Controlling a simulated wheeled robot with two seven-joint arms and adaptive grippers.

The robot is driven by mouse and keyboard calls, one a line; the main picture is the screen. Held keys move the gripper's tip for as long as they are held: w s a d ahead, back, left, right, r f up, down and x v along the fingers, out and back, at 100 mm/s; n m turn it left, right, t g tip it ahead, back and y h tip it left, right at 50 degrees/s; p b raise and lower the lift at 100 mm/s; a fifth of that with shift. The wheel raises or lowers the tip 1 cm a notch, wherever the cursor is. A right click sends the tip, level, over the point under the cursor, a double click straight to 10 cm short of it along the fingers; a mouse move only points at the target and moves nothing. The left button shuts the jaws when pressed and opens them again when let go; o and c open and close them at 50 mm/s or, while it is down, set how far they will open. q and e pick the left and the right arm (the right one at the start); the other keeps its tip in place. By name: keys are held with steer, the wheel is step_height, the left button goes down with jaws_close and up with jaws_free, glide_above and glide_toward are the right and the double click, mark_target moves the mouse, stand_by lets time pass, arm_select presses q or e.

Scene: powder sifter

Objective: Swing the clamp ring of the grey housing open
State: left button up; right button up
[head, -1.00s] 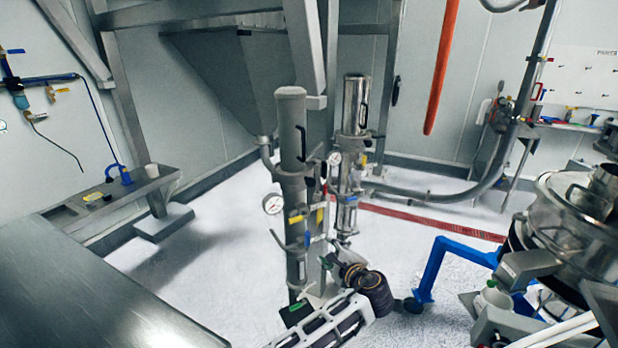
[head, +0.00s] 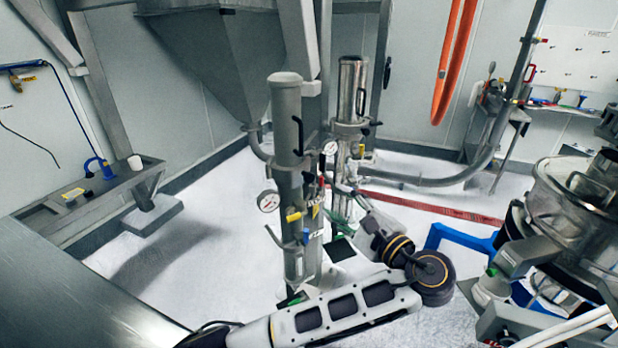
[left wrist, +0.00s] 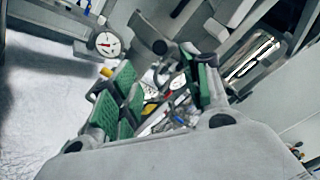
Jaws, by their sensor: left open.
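The grey housing (head: 286,110) is a tall, upright grey cylinder near the middle of the head view, with a black handle. Its clamp ring (head: 290,163) seems to be the band around it, partway down; it looks closed around the body, but details are small. My left gripper (head: 340,222) is just right of the housing's lower part, partly hidden by my own wrist. In the left wrist view my left gripper (left wrist: 158,82) shows green finger pads spread apart, with nothing clearly held between them. Small fittings show beyond the pads. My right gripper is not seen.
A shiny metal cylinder (head: 352,100) stands close behind and right of the housing. A pressure gauge (head: 268,201) sticks out left of the housing; it also shows in the left wrist view (left wrist: 107,43). A steel sifter (head: 572,205) stands at right. Floor left of the housing is clear.

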mark_target(311, 179)
arm_select(q)
steer(key=p+x, duration=0.1)
steer(key=x, duration=1.1)
steer(key=shift+w+a+p, duration=0.15)
steer(key=shift+w+p, duration=0.2)
steer(key=shift+w, duration=0.05)
steer(key=shift+w+a, duration=0.25)
steer(key=shift+w, duration=0.25)
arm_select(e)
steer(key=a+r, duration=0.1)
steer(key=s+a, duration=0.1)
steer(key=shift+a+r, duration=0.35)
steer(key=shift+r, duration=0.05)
arm_select(q)
steer(key=c, duration=0.6)
jaws_close()
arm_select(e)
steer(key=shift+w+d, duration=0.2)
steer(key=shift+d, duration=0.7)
